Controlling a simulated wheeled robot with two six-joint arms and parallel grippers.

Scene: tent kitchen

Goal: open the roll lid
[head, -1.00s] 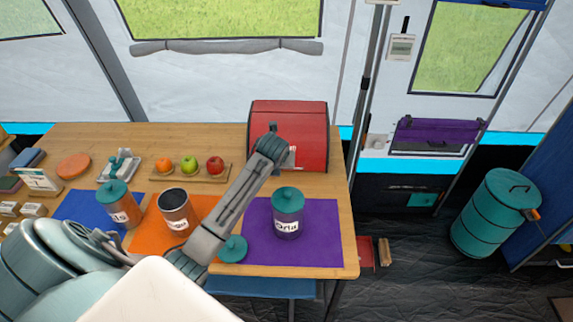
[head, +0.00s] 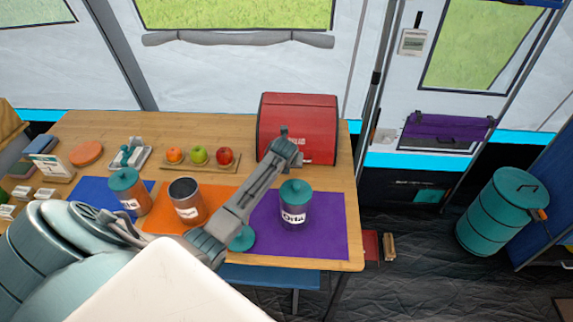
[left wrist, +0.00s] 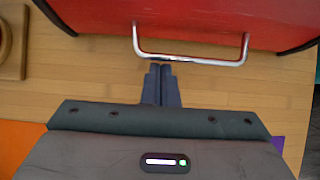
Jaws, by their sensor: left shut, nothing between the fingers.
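The red box with the roll lid (head: 297,115) stands at the back right of the wooden table, and its lid appears closed. In the left wrist view its red front (left wrist: 200,18) fills the top, with a silver bar handle (left wrist: 190,58) along the lower front. My left gripper (left wrist: 160,68) is shut and empty, its fingertips at the handle's bar, left of the bar's middle. I cannot tell whether they touch it. In the head view my left arm reaches the box's front, and the fingertips are hidden there. My right gripper is not in view.
A teal-lidded jar (head: 295,207) stands on the purple mat (head: 330,225) in front of the box. A fruit board (head: 188,165) lies left of the box. An open canister (head: 188,203) and a loose teal lid (head: 242,239) are near my forearm.

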